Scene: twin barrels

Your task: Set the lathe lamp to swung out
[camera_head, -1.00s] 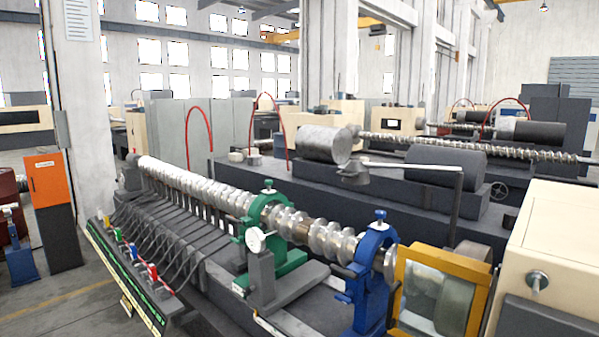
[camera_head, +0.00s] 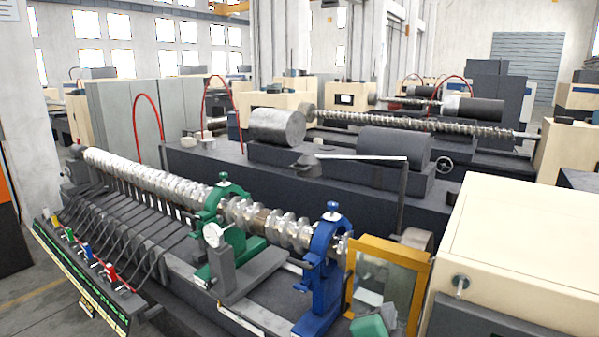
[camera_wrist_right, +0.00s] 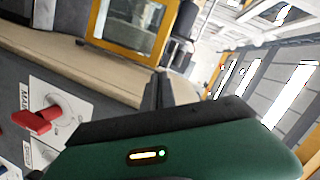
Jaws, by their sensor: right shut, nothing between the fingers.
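The lathe lamp shows in the head view as a small dark lamp head (camera_head: 309,164) at the left end of a thin, pale horizontal arm (camera_head: 360,157). The arm meets a dark upright post (camera_head: 402,195) behind the yellow-framed window. My right gripper (camera_head: 368,300) is low in the head view, in front of that window, well below and nearer than the lamp. Its green body and dark fingers (camera_wrist_right: 160,90) fill the lower middle of the right wrist view. The fingers are shut and empty. The lamp cannot be made out in the wrist view. My left gripper is not in view.
The yellow-framed window (camera_head: 408,280) and cream headstock housing (camera_head: 520,250) stand close to my right gripper. A blue steady rest (camera_head: 325,265) and green one (camera_head: 212,205) hold the long shaft (camera_head: 160,183). The wrist view shows a red switch (camera_wrist_right: 38,120).

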